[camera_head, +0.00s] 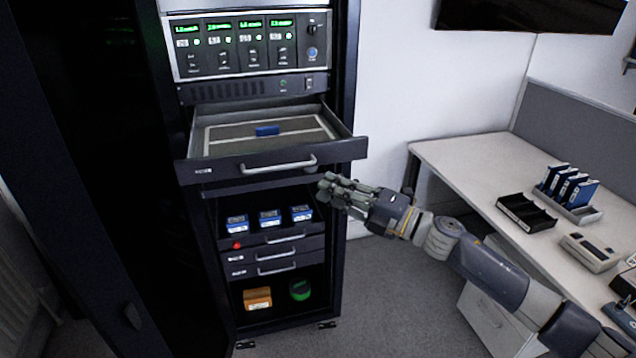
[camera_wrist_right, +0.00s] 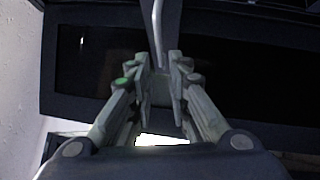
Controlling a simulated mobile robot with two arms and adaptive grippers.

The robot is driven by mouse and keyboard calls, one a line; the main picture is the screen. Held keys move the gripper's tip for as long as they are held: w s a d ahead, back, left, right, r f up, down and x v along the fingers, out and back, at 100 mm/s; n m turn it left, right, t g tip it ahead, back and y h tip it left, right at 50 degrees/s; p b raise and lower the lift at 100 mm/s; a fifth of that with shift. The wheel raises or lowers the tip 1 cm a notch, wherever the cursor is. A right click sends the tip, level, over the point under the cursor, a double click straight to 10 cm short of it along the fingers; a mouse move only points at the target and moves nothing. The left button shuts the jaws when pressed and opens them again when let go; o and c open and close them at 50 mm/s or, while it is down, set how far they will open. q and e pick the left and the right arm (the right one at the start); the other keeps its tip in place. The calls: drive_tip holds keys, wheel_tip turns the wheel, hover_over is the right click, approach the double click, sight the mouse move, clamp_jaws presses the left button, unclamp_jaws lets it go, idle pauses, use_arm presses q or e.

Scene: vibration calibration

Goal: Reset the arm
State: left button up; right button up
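My right gripper (camera_head: 326,190) is just right of and slightly below the front of an open drawer, with its arm coming in from the right. In the right wrist view its two fingers (camera_wrist_right: 166,82) stand a little apart, with a narrow gap and nothing visibly held. The drawer's metal handle (camera_head: 278,166) is left of and above the fingertips; a pale bar that looks like this handle shows beyond the fingertips in the right wrist view (camera_wrist_right: 158,25). My left gripper is not in view.
The open drawer (camera_head: 340,128) juts from the rack and holds a blue block (camera_head: 267,130). Below, a shelf holds several blue boxes (camera_head: 269,218). A desk (camera_head: 455,152) with a black tray (camera_head: 526,212) stands at right. Floor (camera_head: 385,290) between rack and desk is clear.

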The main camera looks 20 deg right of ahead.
drive_tip(key=shift+s+d, duration=0.25)
drive_tip(key=shift+d, duration=0.05)
drive_tip(key=s+d+f+m+h+b, duration=0.1)
drive_tip(key=d+f+m+h, duration=0.35)
drive_tip(key=f, duration=0.75)
drive_tip(key=d+f+m+h, duration=0.3)
drive_tip(key=f+m, duration=0.3)
drive_tip(key=f, duration=0.7)
drive_tip(key=s+d+f+m+h+b, duration=0.1)
drive_tip(key=d+f+m+h, duration=0.3)
drive_tip(key=f, duration=0.8)
drive_tip(key=s+a+f+m+g+h+b, duration=0.25)
drive_tip(key=s+f+m+g, duration=0.5)
drive_tip(key=s+f, duration=1.95)
drive_tip(key=s+a+f+m+g, duration=0.1)
drive_tip(key=s+f, duration=0.3)
drive_tip(key=s, duration=0.4)
drive_tip(key=s+a+f+m+g, duration=0.1)
drive_tip(key=s+a+f+g, duration=0.1)
drive_tip(key=s, duration=0.7)
drive_tip(key=s+a+f+m+g, duration=0.2)
drive_tip(key=s+f, duration=0.3)
drive_tip(key=s, duration=0.3)
drive_tip(key=shift+s+a+f, duration=0.25)
drive_tip(key=shift+a+f, duration=0.1)
drive_tip(key=shift+a, duration=0.25)
